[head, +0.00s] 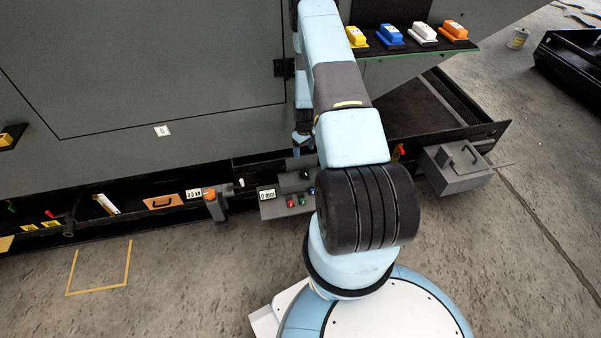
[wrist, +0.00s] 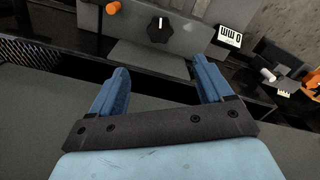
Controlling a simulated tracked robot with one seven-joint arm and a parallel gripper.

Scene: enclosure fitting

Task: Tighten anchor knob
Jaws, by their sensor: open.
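A black lobed knob with a white mark, which looks like the anchor knob (wrist: 158,30), sits on a grey panel (wrist: 197,35) at the top of the wrist view. My gripper (wrist: 160,65) is open, its two blue fingers apart and empty. The knob lies beyond the fingertips, roughly centred between them, with no visible contact. In the head view my gripper (head: 298,148) is partly hidden by my arm, above the grey control box (head: 275,208). A dark knob shape (head: 304,174) shows on that box, too small to read its mark.
A "0 mm" display (wrist: 229,37) is beside the knob, and an orange knob (wrist: 113,7) is on the other side. Red, green and blue buttons (head: 300,200) are on the box front. A large grey enclosure wall (head: 200,60) stands behind. A grey drawer-like box (head: 455,168) juts out right.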

